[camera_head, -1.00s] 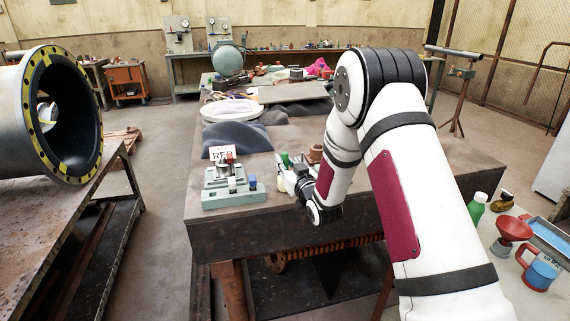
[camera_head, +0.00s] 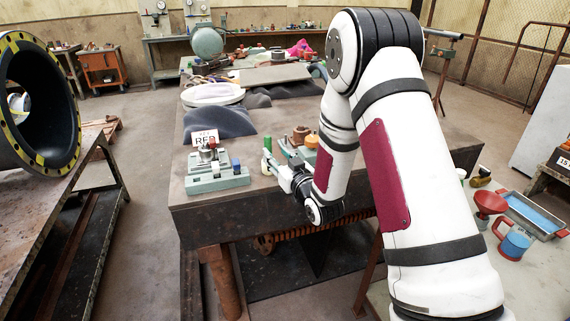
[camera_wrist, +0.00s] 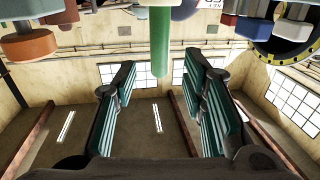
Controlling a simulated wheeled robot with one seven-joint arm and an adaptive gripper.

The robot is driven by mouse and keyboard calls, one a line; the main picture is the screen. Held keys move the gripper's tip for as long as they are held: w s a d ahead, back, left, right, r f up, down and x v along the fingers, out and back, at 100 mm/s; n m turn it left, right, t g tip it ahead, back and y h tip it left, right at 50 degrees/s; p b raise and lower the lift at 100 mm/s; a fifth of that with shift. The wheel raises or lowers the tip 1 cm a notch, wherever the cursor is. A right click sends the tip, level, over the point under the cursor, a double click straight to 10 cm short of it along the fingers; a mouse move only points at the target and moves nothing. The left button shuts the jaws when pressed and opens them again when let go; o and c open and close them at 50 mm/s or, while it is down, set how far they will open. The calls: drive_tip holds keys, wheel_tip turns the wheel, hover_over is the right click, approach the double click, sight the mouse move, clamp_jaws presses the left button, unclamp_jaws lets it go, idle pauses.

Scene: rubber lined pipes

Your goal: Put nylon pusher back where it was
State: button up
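A green upright rod (camera_head: 267,143), possibly the nylon pusher, stands near the front edge of the workbench (camera_head: 225,207). In the wrist view the green rod (camera_wrist: 160,42) points down from the top, in line with the gap between my fingers. My gripper (camera_head: 274,166) is low over the bench beside the small fixture group. In the wrist view my gripper (camera_wrist: 160,75) has its two teal-padded fingers wide apart. Clear space shows on both sides of the rod, so it is not clamped. The fixture's lower part is partly hidden by my arm.
A brown knob (camera_head: 300,134) and an orange piece (camera_head: 312,139) lie close to my arm. A large flanged pipe (camera_head: 40,105) is at far left.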

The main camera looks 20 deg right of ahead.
drive_tip(key=s+d+r+m+g+h, duration=0.1)
drive_tip(key=s+r+g+h, duration=0.1)
drive_tip(key=s+r+g, duration=0.45)
drive_tip(key=s+d+r+g+h, duration=0.1)
drive_tip(key=s+r, duration=0.2)
drive_tip(key=s, duration=0.6)
drive_tip(key=s+a+r+g, duration=0.1)
drive_tip(key=s+g, duration=0.2)
drive_tip(key=s, duration=1.2)
drive_tip(key=s+a+r+g, duration=0.1)
drive_tip(key=s+g, duration=0.3)
drive_tip(key=s, duration=1.1)
drive_tip(key=shift+s+a+r+m, duration=0.35)
drive_tip(key=shift+a+r+m, duration=0.05)
drive_tip(key=shift+a, duration=0.05)
drive_tip(key=shift+g, duration=0.25)
wheel_tip(320, 180, up, 6)
drive_tip(key=t+p, duration=0.1)
drive_tip(key=p, duration=0.4)
drive_tip(key=shift+r, duration=0.25)
